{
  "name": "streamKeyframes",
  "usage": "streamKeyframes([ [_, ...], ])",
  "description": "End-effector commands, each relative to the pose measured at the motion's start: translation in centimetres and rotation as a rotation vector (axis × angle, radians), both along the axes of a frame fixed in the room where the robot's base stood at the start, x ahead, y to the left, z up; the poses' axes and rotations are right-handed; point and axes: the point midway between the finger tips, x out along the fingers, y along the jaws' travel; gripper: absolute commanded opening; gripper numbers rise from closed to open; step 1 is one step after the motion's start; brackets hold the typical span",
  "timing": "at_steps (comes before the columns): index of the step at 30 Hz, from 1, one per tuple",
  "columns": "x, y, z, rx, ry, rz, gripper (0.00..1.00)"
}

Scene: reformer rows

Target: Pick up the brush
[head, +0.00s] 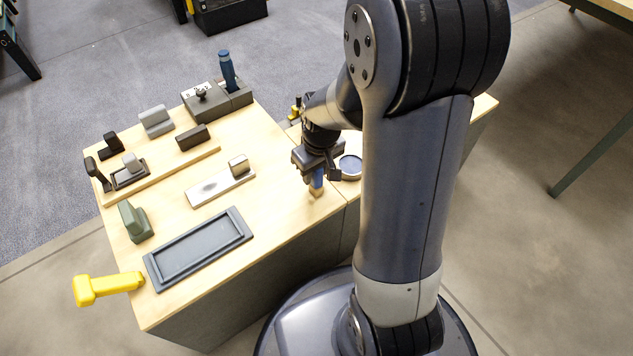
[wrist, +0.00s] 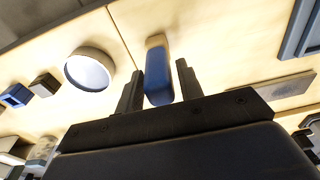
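What looks like the brush, a blue piece with a tan wooden end, stands near the table's right front edge (head: 317,182). In the wrist view the brush (wrist: 158,85) lies between my two fingers, its tan end pointing away from my gripper. My gripper (head: 318,168) is directly above it in the head view. In the wrist view my gripper (wrist: 159,68) is open, one finger on each side of the blue part. A gap shows on the right, and a narrower one on the left.
A round white-rimmed dish (head: 349,166) stands close to the right of my gripper. A grey tray (head: 200,247) lies to the left, with a pale plate (head: 219,189) behind it. A yellow tool (head: 105,287) overhangs the left edge. Bare wood lies between tray and brush.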

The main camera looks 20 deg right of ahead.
Motion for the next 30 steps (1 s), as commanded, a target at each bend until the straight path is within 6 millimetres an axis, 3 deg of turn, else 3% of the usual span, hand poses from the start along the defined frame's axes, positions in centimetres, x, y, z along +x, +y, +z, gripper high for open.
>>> streamKeyframes([
  [12,0.0,0.0,0.0,0.000,0.000,0.000,0.01],
  [20,0.0,0.0,0.3,0.000,-0.001,0.000,0.01],
  [23,0.1,0.0,1.6,0.000,-0.003,0.000,0.01],
  [30,0.1,0.0,6.6,0.000,-0.005,-0.001,0.01],
])
